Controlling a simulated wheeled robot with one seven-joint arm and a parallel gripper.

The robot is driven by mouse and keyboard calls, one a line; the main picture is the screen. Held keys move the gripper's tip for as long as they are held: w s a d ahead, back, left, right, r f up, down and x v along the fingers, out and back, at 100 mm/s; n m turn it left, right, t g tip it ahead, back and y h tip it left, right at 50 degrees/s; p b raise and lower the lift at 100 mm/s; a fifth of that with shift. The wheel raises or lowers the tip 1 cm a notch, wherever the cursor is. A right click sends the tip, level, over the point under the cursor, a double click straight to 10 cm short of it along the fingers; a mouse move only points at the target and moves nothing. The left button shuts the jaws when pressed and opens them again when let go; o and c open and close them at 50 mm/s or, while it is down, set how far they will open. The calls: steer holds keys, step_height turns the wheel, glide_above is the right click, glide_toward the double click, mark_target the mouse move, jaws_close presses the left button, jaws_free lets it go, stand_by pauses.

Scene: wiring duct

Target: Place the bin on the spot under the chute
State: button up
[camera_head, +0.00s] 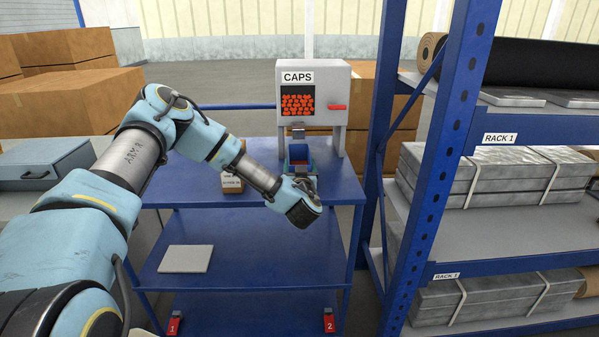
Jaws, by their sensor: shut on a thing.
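The white cap dispenser labelled CAPS (294,78) stands on the blue cart's top, with red-orange caps behind its window and a red handle at its right. Its small grey chute (298,132) juts out at the lower front. A small blue open-topped bin (299,150) is upright just below the chute, between the dispenser's legs. My gripper (301,178) is at the bin's near side, shut on it. My wrist hides the fingertips and the bin's lower part, so I cannot tell whether the bin touches the cart top or which spot lies beneath it.
A small labelled carton (232,182) stands on the blue cart (335,188) left of my wrist. A blue rack post (440,165) rises close at the right. A flat pale plate (186,259) lies on the cart's lower shelf. Brown boxes (75,95) are at the left.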

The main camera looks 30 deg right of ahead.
steer(key=shift+f+b, duration=0.45)
steer(key=shift+f, duration=0.35)
steer(key=shift+r, duration=0.1)
steer(key=o, duration=1.3)
